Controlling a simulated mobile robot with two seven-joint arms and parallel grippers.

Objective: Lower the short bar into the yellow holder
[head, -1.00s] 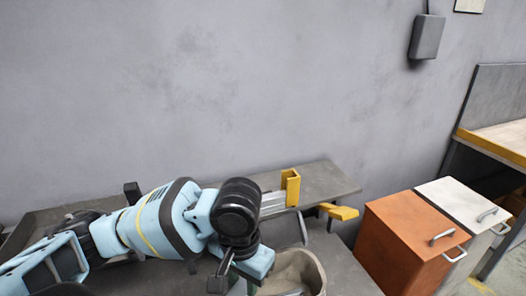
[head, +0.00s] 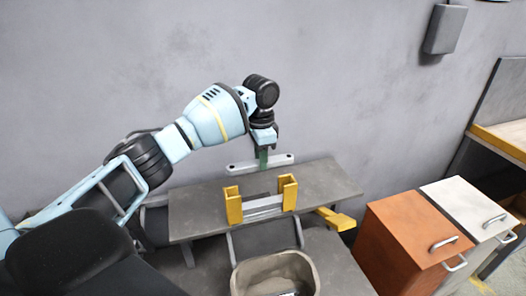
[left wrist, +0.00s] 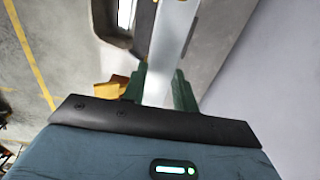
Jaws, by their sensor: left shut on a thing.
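My left gripper (head: 263,156) points down with its green fingers shut on a short light-grey bar (head: 241,166), which has a hole near each end. The bar is held level, above and, in the picture, behind the yellow holder, apart from it. In the left wrist view the bar (left wrist: 172,40) runs up between the green fingers (left wrist: 158,88). The yellow holder (head: 233,207) has two upright yellow ends, with a grey metal piece (head: 262,205) between them, and stands on a raised grey shelf (head: 325,181). My right gripper is not in view.
A beige bin (head: 245,275) stands below the shelf's front, with something small inside. A yellow arm-like part (head: 335,219) sticks out at the shelf's right. Orange (head: 410,235) and white (head: 470,212) drawer cabinets stand further right. A grey wall (head: 120,70) rises behind.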

